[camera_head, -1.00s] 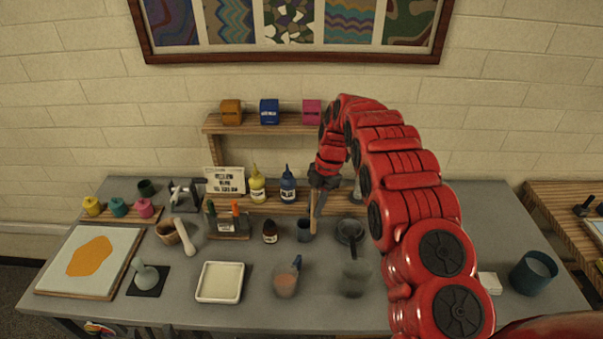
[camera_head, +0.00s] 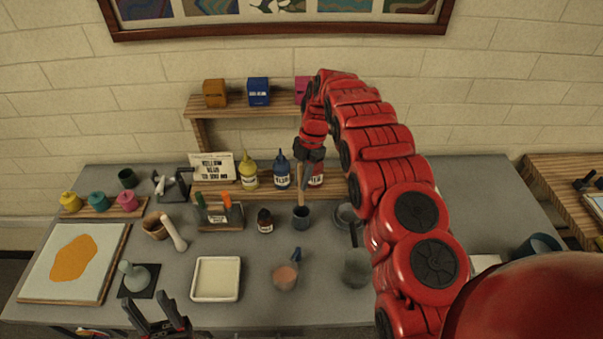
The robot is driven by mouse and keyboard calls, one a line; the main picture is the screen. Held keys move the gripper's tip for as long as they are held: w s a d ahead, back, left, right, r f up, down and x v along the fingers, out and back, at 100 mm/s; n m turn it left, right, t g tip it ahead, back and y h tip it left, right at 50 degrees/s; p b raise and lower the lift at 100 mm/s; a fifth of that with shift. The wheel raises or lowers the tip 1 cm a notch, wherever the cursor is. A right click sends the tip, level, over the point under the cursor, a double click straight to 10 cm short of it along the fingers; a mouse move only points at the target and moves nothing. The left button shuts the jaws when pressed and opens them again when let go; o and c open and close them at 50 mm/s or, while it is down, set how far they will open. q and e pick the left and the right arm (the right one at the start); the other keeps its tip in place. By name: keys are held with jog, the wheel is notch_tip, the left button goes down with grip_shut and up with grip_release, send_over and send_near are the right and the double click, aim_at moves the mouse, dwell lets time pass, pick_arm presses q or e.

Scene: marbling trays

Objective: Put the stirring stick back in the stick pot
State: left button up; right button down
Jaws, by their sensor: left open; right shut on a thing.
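My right gripper (camera_head: 308,162) is shut on the wooden stirring stick (camera_head: 301,190) and holds it nearly upright. The stick's lower end meets the mouth of a small dark grey-blue pot (camera_head: 301,219); it looks inside the rim, but how deep I cannot tell. The gripper is above the pot, in front of the low shelf. My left gripper (camera_head: 158,314) is open and empty at the bottom edge, in front of the white tray and the dark square mat.
Close to the pot are a dark brown bottle (camera_head: 265,221), a bowl (camera_head: 346,215) and cups (camera_head: 285,277). Yellow (camera_head: 249,173) and blue (camera_head: 282,174) bottles stand behind. A white tray (camera_head: 217,279) lies in front. My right arm hides much of the table's right side.

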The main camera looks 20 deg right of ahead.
aim_at(301, 199)
jog(key=shift+s+f, duration=0.2)
jog(key=shift+f, duration=0.8)
jog(key=shift+w+f+b, duration=0.1)
jog(key=shift+f+b, duration=0.7)
jog(key=shift+f, duration=0.6)
jog(key=shift+f+b, duration=1.1)
jog(key=shift+f, duration=0.9)
jog(key=c, duration=0.7)
grip_release()
